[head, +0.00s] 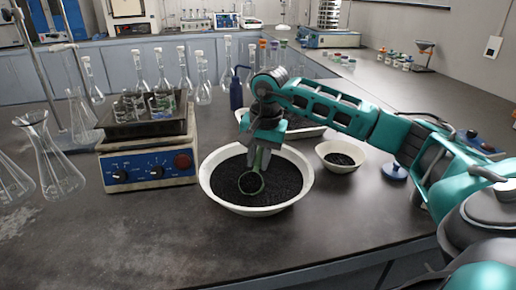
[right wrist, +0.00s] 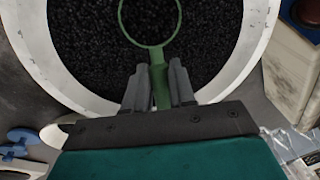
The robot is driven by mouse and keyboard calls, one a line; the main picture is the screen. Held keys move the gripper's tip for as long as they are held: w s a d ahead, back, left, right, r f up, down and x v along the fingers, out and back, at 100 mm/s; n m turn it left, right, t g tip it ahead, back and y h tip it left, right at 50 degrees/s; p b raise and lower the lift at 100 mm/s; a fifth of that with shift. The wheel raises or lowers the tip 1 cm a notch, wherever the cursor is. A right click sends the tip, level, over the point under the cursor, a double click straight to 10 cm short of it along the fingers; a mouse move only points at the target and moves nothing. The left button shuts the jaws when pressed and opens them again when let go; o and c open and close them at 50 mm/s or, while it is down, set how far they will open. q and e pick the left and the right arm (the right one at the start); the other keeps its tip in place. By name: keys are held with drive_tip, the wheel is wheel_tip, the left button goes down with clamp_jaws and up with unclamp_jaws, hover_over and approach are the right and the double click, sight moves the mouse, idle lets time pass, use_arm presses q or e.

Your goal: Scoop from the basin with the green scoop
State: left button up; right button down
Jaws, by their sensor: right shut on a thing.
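A wide white basin (head: 211,192) filled with black granules (head: 285,178) stands on the dark bench. My right gripper (head: 262,153) points down over the basin and is shut on the green scoop (head: 264,171). The scoop's round head hangs low over the granules near the middle of the basin; I cannot tell whether it touches them. In the right wrist view the two fingers (right wrist: 159,88) pinch the scoop's handle, and its green ring (right wrist: 150,44) lies over the granules. My left gripper is not in view.
A smaller white bowl (head: 341,166) with dark material stands right of the basin. A hotplate device (head: 147,166) with a tray of glassware stands left. A white tray (head: 301,133) and a blue bottle (head: 236,92) are behind the basin. The bench front left is clear.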

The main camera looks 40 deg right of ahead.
sight(261, 148)
drive_tip(key=shift+w+d+f+g+y+p, duration=0.25)
drive_tip(key=shift+d+g+y+p, duration=0.15)
drive_tip(key=shift+y, duration=0.3)
drive_tip(key=shift+w+d+r, duration=0.1)
drive_tip(key=shift+r, duration=0.1)
drive_tip(key=shift+w+d+r+t+h+p, duration=0.15)
drive_tip(key=shift+r+h+p, duration=0.1)
drive_tip(key=shift+r, duration=0.2)
drive_tip(key=shift+s+d+r+t+h+p, duration=0.15)
drive_tip(key=shift+r+h+p, duration=0.1)
drive_tip(key=shift+r, duration=0.15)
drive_tip(key=shift+w+r+y+p, duration=0.2)
drive_tip(key=shift+r+y+p, duration=0.1)
drive_tip(key=shift+p, duration=0.35)
drive_tip(key=shift+w+d+r+g+y+p, duration=0.15)
drive_tip(key=shift+d+g+y+p, duration=0.15)
drive_tip(key=shift+g+y+p, duration=0.35)
drive_tip(key=shift+w+d+y, duration=0.1)
drive_tip(key=shift+y, duration=0.15)
drive_tip(key=shift+w+d+g+y+p, duration=0.1)
drive_tip(key=shift+d+g+y+p, duration=0.15)
drive_tip(key=shift+g+y, duration=0.3)
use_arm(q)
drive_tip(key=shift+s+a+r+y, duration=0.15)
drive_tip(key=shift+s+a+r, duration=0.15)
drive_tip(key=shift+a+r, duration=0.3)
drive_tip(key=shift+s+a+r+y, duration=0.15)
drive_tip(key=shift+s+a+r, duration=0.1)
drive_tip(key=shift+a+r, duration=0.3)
